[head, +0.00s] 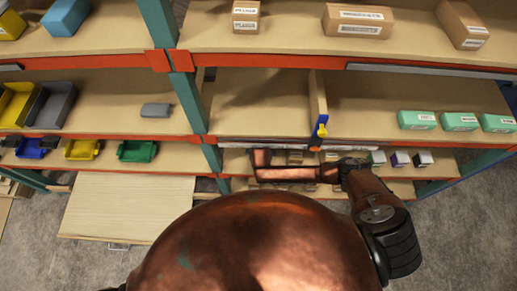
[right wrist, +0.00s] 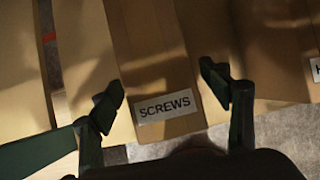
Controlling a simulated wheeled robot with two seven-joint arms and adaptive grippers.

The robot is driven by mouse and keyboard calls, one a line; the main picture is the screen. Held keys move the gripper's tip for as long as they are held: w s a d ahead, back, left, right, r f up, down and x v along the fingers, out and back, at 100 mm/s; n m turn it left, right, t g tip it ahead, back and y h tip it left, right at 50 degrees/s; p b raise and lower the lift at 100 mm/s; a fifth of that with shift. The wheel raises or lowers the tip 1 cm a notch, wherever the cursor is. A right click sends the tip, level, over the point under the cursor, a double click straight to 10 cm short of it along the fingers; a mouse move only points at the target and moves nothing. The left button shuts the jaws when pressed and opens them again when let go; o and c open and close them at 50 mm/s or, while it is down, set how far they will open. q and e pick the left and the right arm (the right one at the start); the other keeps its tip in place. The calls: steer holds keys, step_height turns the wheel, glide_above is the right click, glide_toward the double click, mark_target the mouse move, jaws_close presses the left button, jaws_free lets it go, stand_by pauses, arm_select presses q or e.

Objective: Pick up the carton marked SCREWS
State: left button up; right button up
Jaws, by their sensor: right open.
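The brown carton marked SCREWS (right wrist: 151,48) shows in the right wrist view, with its white label on the near end. My right gripper (right wrist: 163,90) is open, with one dark finger on each side of the label end. The carton lies between the fingers; whether either finger touches it I cannot tell. In the head view my right arm reaches low into the shelving, where its gripper and the SCREWS carton cannot be made out. My left gripper is not in view.
Another carton (right wrist: 270,45) stands right of SCREWS, its label cut off. In the head view, an upright divider (head: 318,96) stands on the middle shelf (head: 365,105). Green cartons (head: 417,120) sit at its right. A red-edged shelf front (head: 390,142) lies above my right arm.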

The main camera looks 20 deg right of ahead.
steer(key=b+x, duration=0.1)
steer(key=x, duration=0.4)
steer(key=shift+w+d+f, duration=0.15)
steer(key=shift+w+f, duration=0.1)
steer(key=shift+w, duration=0.1)
steer(key=shift+c, duration=0.4)
steer(key=shift+s, duration=0.1)
jaws_close()
steer(key=shift+r, duration=0.1)
